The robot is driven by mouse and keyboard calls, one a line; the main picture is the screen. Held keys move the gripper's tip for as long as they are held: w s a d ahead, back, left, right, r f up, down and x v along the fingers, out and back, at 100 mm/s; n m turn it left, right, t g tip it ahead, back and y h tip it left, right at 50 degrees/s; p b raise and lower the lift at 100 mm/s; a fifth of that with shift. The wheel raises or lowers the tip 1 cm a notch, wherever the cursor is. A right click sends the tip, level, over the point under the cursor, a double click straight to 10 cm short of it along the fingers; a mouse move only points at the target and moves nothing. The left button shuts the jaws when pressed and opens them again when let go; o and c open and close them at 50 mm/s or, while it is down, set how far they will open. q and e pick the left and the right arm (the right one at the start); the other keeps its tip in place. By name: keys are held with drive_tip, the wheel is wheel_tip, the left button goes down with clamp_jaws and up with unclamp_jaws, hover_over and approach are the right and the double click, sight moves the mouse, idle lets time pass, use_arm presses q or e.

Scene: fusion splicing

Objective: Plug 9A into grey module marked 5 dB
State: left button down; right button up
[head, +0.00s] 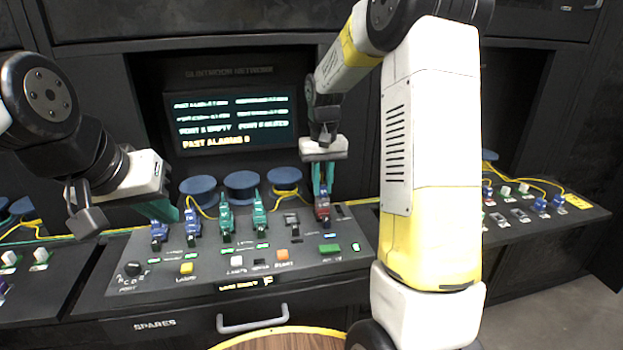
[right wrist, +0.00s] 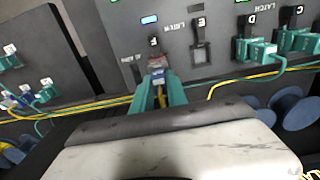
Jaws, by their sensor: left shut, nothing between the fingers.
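My right gripper (head: 322,186) points down at the right end of the console's row of ports. In the right wrist view its teal fingers (right wrist: 160,94) are shut on a blue plug (right wrist: 159,76) with a yellow cable. The plug is at a reddish-grey module (right wrist: 157,62) in port F; the module looks red in the head view (head: 322,210). I cannot tell whether the plug is fully seated. No 9A or 5 dB marking is legible. My left gripper (head: 165,211) is shut and empty, above the console's left end.
Port E (head: 291,221) holds a dark grey piece with no cable. Teal plugs (head: 226,220) sit in the middle ports, blue plugs (head: 192,226) at left. Blue spools (head: 242,185) stand behind. A screen (head: 232,120) shows port text. Yellow and teal cables run along the back.

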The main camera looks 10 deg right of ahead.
drive_tip(key=o, duration=0.4)
drive_tip(key=shift+r, duration=0.1)
wheel_tip(320, 180, up, 8)
drive_tip(key=shift+f, duration=0.15)
